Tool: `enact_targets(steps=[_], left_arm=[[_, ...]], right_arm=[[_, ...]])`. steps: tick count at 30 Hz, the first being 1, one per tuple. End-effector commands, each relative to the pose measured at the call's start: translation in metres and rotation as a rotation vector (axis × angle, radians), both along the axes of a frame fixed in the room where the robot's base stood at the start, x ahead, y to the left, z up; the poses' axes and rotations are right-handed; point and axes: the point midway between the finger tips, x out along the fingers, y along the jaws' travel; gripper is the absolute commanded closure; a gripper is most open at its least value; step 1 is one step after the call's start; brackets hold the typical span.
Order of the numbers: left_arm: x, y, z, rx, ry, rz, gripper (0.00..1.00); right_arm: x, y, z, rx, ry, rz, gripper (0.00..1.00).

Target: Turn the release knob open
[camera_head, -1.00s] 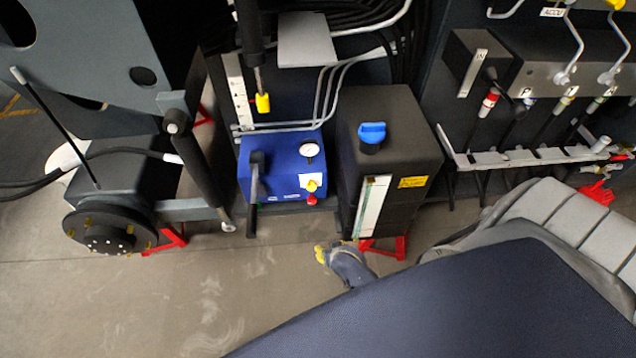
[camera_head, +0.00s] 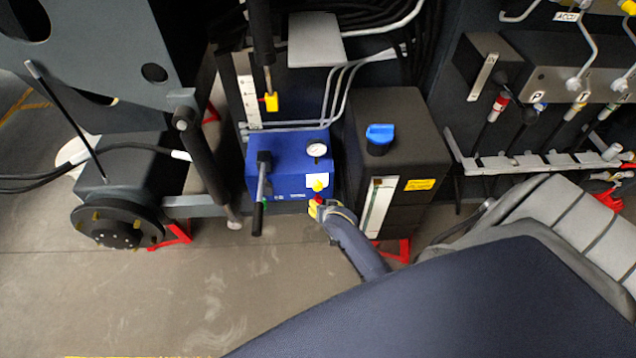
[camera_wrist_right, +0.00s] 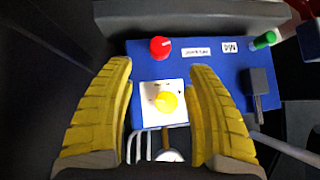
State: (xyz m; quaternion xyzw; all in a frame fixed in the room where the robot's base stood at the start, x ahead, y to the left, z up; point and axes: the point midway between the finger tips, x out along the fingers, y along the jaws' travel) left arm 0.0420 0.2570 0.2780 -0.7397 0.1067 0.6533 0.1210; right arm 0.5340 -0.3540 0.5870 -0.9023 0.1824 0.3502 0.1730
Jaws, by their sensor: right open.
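The blue pump box (camera_head: 285,175) stands low between the machine parts and the black tank. On its front a yellow knob (camera_head: 319,185) sits on a white plate, with a red knob (camera_head: 319,198) just below it, partly covered by my right gripper (camera_head: 323,208). In the right wrist view the yellow knob (camera_wrist_right: 167,101) lies between and beyond my yellow fingers (camera_wrist_right: 161,70), which are spread apart and empty. The red knob (camera_wrist_right: 160,47) is past the fingertips, between their lines. I cannot tell from a label which knob is the release knob. My left gripper is not in view.
The black tank (camera_head: 405,150) with a blue cap (camera_head: 380,137) stands close to the right of the box. A black lever (camera_head: 261,190) hangs at the box's left front. A gauge (camera_head: 317,149) is on top. Open floor (camera_head: 230,290) lies in front.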

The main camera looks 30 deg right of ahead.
Motion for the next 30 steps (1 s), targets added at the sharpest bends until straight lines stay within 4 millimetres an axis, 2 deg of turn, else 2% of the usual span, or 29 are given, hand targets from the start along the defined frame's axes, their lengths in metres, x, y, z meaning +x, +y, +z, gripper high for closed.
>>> enact_targets(steps=[18,30], left_arm=[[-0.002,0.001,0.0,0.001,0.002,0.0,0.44],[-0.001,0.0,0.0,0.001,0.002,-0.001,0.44]], right_arm=[[0.054,-0.017,-0.054,-0.001,0.0,-0.001,0.45],[0.07,-0.022,-0.071,-0.001,0.001,0.0,0.45]])
